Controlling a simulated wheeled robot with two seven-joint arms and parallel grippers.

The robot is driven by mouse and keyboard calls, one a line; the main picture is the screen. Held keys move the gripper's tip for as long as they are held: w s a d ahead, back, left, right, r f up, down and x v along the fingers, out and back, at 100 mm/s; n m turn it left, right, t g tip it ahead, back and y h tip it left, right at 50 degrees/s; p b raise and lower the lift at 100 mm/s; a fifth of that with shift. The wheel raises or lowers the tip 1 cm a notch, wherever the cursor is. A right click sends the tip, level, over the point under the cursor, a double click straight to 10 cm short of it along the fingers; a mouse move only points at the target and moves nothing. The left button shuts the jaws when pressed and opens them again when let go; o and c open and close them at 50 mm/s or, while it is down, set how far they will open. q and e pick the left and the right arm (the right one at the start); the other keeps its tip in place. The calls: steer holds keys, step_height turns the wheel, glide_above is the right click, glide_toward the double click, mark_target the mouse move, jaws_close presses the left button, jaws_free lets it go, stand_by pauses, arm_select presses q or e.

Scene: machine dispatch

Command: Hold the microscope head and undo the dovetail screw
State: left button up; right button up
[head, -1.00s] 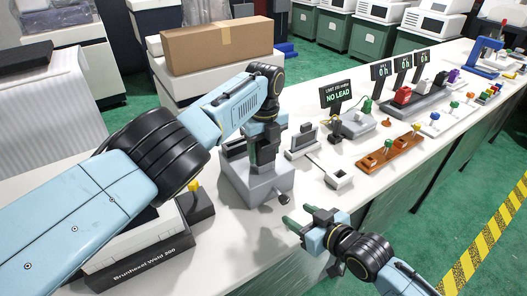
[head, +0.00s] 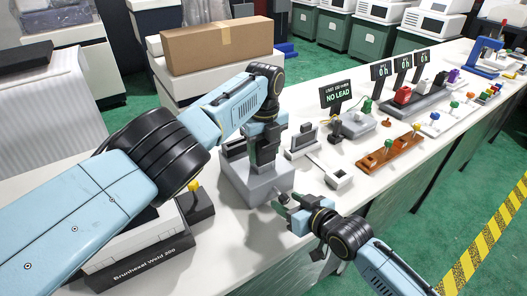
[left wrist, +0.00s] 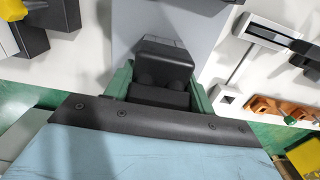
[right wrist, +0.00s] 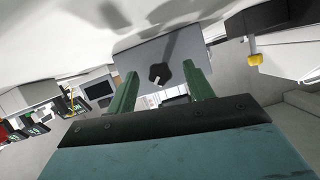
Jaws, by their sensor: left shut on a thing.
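The microscope stand is a grey block (head: 240,183) on the white bench, left of centre in the head view. My left gripper (head: 265,155) reaches down onto the dark microscope head above it. In the left wrist view its green fingers stand on both sides of the black head (left wrist: 163,62), shut on it. The dovetail screw's black knob (right wrist: 159,74) sticks out of the grey block's face in the right wrist view. My right gripper (right wrist: 160,88) is open, with the knob beyond and between its green fingertips. In the head view the right gripper (head: 284,207) is close to the block's front right corner.
A box marked Brunhexel Weld 200 (head: 140,255) lies left of the stand. A small white block (head: 339,178), an orange tray (head: 390,152) and a NO LEAD sign (head: 338,95) stand to the right. A cardboard box (head: 217,46) is behind. The bench's front edge runs under my right arm.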

steer(key=c, duration=0.9)
steer(key=shift+c, duration=0.2)
steer(key=n+t+h, duration=0.1)
steer(key=n+h, duration=0.1)
steer(key=n, duration=0.1)
steer(key=shift+s+a, duration=0.1)
steer(key=o, duration=1)
steer(key=shift+c, duration=0.2)
steer(key=shift+s+d, duration=0.6)
steer(key=shift+s, duration=0.25)
steer(key=shift+s+d, duration=0.55)
steer(key=shift+s, duration=0.25)
